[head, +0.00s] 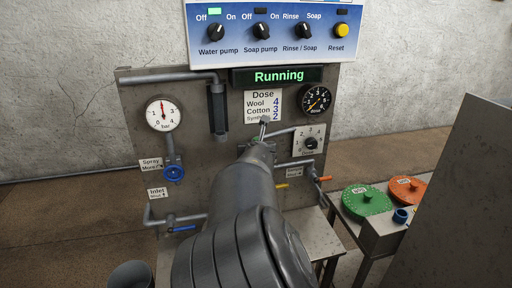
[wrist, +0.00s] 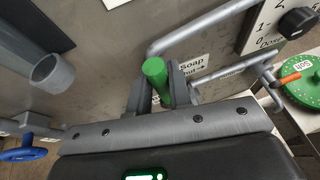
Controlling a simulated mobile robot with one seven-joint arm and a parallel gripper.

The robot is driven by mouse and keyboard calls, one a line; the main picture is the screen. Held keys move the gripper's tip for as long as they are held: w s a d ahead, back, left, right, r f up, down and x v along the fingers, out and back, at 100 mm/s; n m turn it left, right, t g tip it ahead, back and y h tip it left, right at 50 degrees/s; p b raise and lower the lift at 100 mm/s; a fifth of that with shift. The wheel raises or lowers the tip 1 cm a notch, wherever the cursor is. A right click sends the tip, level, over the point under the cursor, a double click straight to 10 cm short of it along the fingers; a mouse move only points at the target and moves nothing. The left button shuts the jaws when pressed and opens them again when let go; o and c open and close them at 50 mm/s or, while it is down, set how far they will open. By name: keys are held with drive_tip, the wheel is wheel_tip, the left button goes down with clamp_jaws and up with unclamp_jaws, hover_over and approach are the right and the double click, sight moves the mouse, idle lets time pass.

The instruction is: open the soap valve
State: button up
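The soap valve's handle is a green round grip (wrist: 155,72), seen end-on in the wrist view beside a grey pipe and a partly covered "Soap" label (wrist: 193,65). My gripper (wrist: 158,88) has one finger on each side of this green handle, close against it, with little or no gap showing. My arm hides the rest of the valve in that view.
A steel panel (head: 135,120) carries gauges, pipes, a blue spray knob (head: 174,173), a blue inlet lever (head: 182,229), a yellow lever (head: 281,186) and an orange lever (head: 325,179). Green (head: 367,201) and orange (head: 407,189) discs lie at right. The display (head: 279,76) reads "Running".

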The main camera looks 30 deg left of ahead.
drive_tip(key=o, duration=0.4)
drive_tip(key=shift+v, duration=5.4)
